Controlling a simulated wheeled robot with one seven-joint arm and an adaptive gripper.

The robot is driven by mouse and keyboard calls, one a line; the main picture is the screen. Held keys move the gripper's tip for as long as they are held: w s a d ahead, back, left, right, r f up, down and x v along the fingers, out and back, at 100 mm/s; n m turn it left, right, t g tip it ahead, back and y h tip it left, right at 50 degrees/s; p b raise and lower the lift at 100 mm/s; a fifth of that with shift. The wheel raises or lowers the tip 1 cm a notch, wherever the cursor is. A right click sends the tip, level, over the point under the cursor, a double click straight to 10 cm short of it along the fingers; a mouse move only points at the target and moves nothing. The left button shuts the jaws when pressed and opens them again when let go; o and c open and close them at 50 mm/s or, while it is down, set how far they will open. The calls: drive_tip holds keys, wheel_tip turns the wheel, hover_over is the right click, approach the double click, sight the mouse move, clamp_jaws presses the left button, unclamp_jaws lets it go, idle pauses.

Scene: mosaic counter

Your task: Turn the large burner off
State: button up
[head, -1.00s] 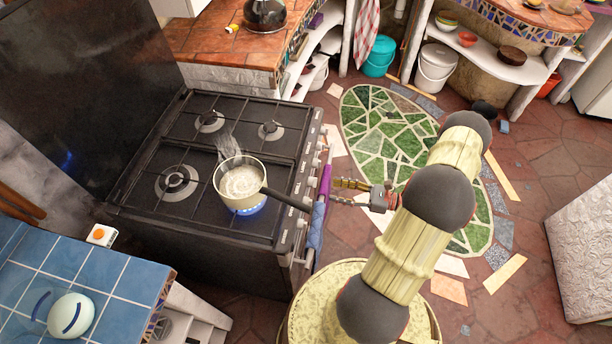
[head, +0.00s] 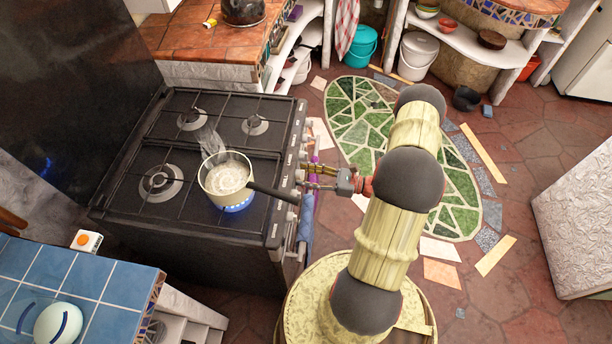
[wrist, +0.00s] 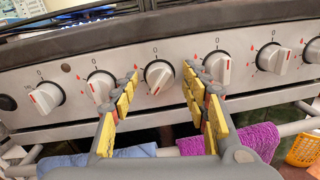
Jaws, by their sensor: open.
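The black stove (head: 130,210) stands at the left in the head view. A lit burner with a blue flame (head: 238,208) shows under a steaming pot (head: 228,178) at the front. An empty large burner (head: 160,181) lies behind it, with no flame visible. In the wrist view the steel control panel (wrist: 130,63) carries a row of several white knobs with red marks. My gripper (head: 306,176) is open and empty at the panel. In the wrist view its yellow-padded fingers (wrist: 160,74) lie either side of a middle knob (wrist: 158,77). I cannot tell whether they touch it.
The pot's dark handle (head: 272,193) sticks out over the stove front close to my gripper. A blue towel (wrist: 95,160) and a purple towel (wrist: 250,138) hang on the rail below the knobs. A blue tiled counter (head: 75,285) is at the lower left.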

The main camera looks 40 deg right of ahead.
drive_tip(key=shift+c, duration=0.8)
drive_tip(key=c, duration=1)
drive_tip(key=shift+w+d+m+g+y+p, duration=0.2)
drive_tip(key=shift+m+p, duration=1.1)
drive_tip(key=shift+m, duration=3.1)
drive_tip(key=shift+s+a+m+g+y+p, duration=0.1)
drive_tip(key=shift+m+g+y+p, duration=0.25)
drive_tip(key=shift+m+p, duration=2.5)
drive_tip(key=shift+w+d+m+g+y+b, duration=0.15)
drive_tip(key=shift+m+g+b, duration=0.15)
drive_tip(key=shift+m, duration=5.65)
drive_tip(key=shift+s, duration=0.15)
